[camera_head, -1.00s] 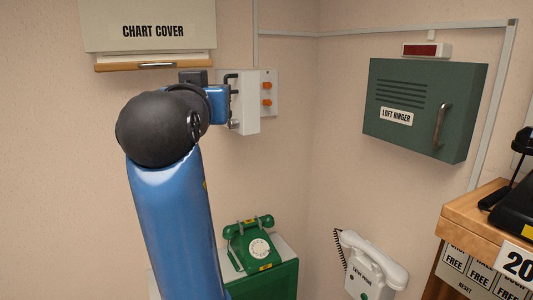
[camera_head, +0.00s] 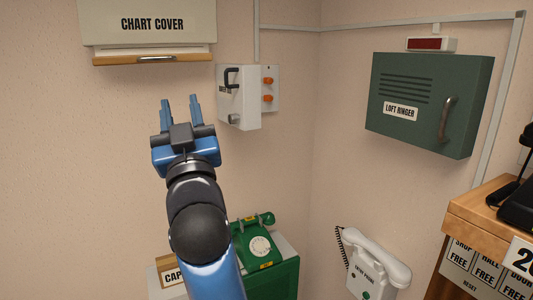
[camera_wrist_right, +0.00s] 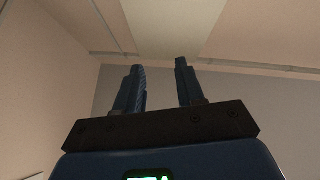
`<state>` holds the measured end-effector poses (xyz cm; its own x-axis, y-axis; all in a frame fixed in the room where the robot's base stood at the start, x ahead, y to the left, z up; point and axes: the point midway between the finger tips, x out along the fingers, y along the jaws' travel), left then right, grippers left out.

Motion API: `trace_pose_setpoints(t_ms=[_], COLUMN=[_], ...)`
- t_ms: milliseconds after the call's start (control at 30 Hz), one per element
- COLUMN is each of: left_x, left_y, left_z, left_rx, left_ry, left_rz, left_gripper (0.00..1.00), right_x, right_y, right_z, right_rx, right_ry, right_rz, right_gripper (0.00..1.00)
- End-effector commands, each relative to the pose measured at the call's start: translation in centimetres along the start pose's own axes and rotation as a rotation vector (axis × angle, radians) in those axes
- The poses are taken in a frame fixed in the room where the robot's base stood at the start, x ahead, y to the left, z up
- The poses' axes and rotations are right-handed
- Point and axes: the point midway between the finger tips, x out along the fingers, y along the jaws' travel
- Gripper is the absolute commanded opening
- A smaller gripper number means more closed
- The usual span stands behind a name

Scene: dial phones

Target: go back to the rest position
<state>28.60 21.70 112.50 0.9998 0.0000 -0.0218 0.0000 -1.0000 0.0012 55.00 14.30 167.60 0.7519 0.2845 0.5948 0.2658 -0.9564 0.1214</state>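My right gripper (camera_head: 181,108) stands upright in the head view, below the chart cover and left of the white wall box. Its two blue fingers are apart with nothing between them. In the right wrist view the gripper (camera_wrist_right: 160,85) also shows open and empty, with ceiling and wall behind it. My left gripper is in neither view.
A white wall box (camera_head: 238,98) with a black handle hangs right of the gripper, its door swung out. The chart cover (camera_head: 150,25) hangs above. A green dial phone (camera_head: 259,245), a white entry phone (camera_head: 375,262) and the loft ringer box (camera_head: 425,100) are further right.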

Motion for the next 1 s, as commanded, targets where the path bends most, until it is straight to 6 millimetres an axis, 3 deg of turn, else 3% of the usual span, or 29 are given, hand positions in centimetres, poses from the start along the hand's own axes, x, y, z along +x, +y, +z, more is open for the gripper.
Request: trace_pose_setpoints(t_ms=[33, 100, 267, 500, 700, 1000], left_x=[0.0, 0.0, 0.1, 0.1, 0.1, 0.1], left_y=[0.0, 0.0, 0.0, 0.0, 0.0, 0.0], left_z=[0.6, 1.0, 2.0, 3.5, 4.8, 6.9], left_rx=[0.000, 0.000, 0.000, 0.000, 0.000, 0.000], left_ry=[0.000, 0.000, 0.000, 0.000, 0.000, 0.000], left_rz=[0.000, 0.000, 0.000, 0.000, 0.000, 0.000], left_gripper=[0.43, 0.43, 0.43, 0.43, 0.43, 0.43], right_x=[-1.8, -3.9, -9.5, -19.1, -27.9, -41.9], right_y=[0.1, 0.3, 1.6, 5.1, 8.7, 14.0], right_z=[2.9, 5.8, 12.1, 20.2, 25.4, 30.3], right_rx=[-0.009, -0.012, -0.009, 0.009, 0.027, 0.051], right_ry=[0.007, 0.027, 0.048, 0.032, -0.017, -0.149], right_rz=[-0.019, -0.044, -0.084, -0.101, -0.079, 0.009], right_gripper=[0.38, 0.38, 0.38, 0.38, 0.38, 0.38])
